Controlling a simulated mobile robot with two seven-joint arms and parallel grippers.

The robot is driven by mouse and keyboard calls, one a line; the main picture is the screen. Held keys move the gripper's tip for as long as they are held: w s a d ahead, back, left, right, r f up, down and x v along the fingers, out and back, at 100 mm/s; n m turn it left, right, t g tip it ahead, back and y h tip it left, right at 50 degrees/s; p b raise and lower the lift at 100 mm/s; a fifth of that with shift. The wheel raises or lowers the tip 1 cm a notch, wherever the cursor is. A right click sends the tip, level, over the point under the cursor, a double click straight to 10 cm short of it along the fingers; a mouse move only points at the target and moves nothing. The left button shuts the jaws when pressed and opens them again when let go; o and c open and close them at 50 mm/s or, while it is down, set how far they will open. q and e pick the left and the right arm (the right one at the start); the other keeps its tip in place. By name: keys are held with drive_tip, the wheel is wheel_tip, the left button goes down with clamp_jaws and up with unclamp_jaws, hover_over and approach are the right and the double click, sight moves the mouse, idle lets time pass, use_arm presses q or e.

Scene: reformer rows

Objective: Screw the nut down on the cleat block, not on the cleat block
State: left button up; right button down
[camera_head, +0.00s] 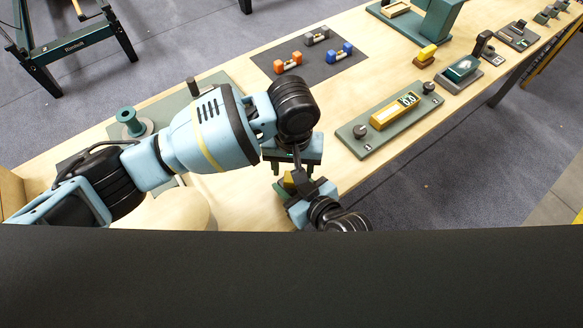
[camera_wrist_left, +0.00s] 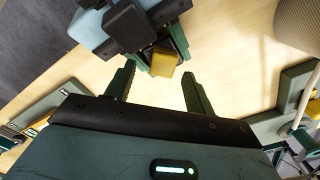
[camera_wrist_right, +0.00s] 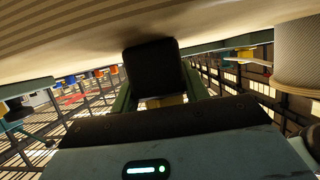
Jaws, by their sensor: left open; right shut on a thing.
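My left gripper (camera_head: 294,168) points down at the middle of the table; in the left wrist view (camera_wrist_left: 158,82) its two green fingers are apart. A dark block with a yellow block-like part (camera_wrist_left: 163,62) shows just beyond those fingers, on my right gripper. My right gripper (camera_head: 300,190) is right below my left one. In the right wrist view (camera_wrist_right: 158,95) its fingers are shut on the dark block (camera_wrist_right: 150,68), with a yellow bit below it. The held piece's yellow part also shows in the head view (camera_head: 289,181). I cannot tell which piece is the nut or the cleat block.
A dark mat (camera_head: 345,68) at the back holds orange, grey and blue pieces. A green plate (camera_head: 352,143) with grey knobs and a yellow display unit lies to the right. A green spool (camera_head: 128,120) stands at left. Bare wood lies between mat and plate.

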use_arm(q)
wheel_tip(320, 180, up, 10)
drive_tip(key=shift+a, duration=0.15)
use_arm(e)
drive_tip(key=shift+d, duration=0.1)
use_arm(q)
drive_tip(key=shift+w+r, duration=0.1)
use_arm(e)
drive_tip(key=c, duration=0.6)
unclamp_jaws()
drive_tip(key=shift+c, duration=0.2)
use_arm(q)
drive_tip(key=shift+r, duration=0.3)
use_arm(e)
drive_tip(key=shift+v, duration=3.85)
drive_tip(key=shift+r, duration=0.1)
